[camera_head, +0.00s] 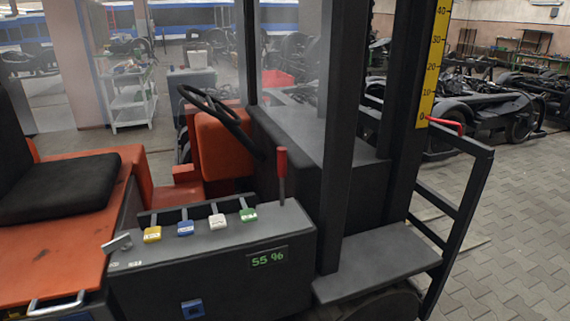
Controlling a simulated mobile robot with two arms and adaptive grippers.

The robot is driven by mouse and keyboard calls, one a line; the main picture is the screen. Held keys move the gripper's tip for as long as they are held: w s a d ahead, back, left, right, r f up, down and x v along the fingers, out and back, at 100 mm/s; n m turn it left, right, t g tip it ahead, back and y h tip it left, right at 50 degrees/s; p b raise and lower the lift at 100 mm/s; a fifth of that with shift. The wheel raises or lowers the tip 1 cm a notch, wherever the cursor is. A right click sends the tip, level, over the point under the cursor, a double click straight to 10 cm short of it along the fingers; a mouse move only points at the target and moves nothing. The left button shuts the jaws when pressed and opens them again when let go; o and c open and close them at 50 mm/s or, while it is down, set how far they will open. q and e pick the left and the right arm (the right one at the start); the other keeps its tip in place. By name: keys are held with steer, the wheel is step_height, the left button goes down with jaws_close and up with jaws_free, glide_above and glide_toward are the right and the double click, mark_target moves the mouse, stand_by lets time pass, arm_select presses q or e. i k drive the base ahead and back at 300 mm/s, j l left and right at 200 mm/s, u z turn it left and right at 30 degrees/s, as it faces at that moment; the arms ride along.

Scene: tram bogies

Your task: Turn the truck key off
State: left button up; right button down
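The truck is an orange and dark grey forklift that fills the left and middle of the head view. Its dark side console (215,235) faces me. A small silver lever-like piece (118,243), which looks like the key, sits at the console's left end. A lit green display (267,258) on the console reads 55 %. Neither of my grippers is in view.
Yellow, blue, white and green levers (217,218) line the console top. A red-handled lever (282,165) stands behind them. The steering wheel (222,115), black seat (60,187) and mast (405,120) are around it. Paved floor (520,250) is clear at right.

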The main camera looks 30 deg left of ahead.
mark_target(123, 241)
steer(key=u, duration=2.05)
